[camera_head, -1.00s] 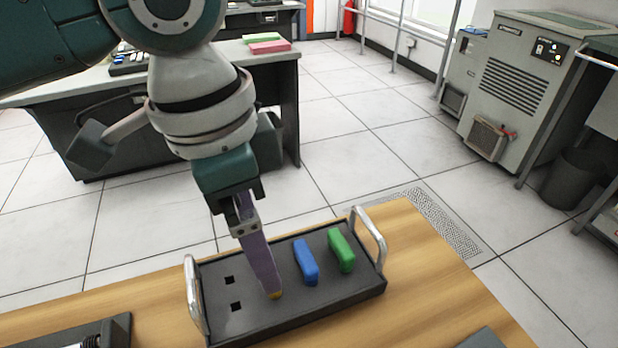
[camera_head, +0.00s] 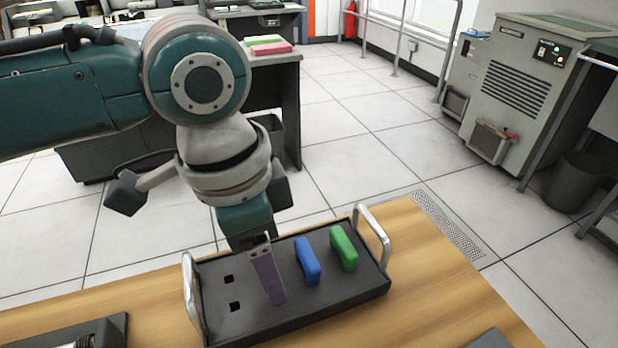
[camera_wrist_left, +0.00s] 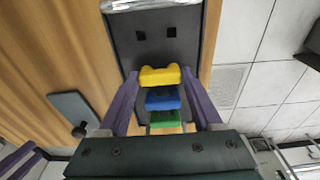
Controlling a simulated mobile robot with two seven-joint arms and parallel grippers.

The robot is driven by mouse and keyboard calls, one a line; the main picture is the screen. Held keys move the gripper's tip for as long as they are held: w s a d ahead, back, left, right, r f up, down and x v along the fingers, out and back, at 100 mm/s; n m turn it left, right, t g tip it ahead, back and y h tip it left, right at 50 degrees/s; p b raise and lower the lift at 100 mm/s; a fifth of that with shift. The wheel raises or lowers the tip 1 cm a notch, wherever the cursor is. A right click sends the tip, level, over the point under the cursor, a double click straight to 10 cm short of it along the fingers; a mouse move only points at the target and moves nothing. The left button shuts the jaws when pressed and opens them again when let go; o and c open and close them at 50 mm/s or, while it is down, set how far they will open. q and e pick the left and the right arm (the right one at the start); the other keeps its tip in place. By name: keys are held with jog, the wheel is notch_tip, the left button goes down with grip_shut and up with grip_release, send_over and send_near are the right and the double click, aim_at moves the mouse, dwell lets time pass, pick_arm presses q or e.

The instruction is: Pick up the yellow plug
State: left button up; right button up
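The yellow plug (camera_wrist_left: 160,77) stands in the black tray (camera_head: 225,322) in line with the blue plug (camera_head: 307,262) and green plug (camera_head: 343,248). In the head view it is hidden behind my left gripper's purple finger. My left gripper (camera_head: 277,300) points down into the tray. In the left wrist view its two fingers (camera_wrist_left: 160,72) are apart, with the yellow plug between their tips. I cannot tell if they touch it. Purple strips at the wrist view's lower left corner look like my right gripper (camera_wrist_left: 20,160), cut off by the edge.
The tray has metal handles (camera_head: 373,236) at both ends and two empty square holes. It stands on a wooden table (camera_head: 440,285). A dark device (camera_head: 75,335) lies at the table's left. The blue plug is close beside the left gripper.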

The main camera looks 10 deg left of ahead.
pick_arm(q)
jog(key=c, duration=0.6)
jog(key=shift+r, duration=0.1)
notch_tip(320, 180, up, 25)
jog(key=p, duration=1.1)
pick_arm(e)
notch_tip(320, 180, up, 11)
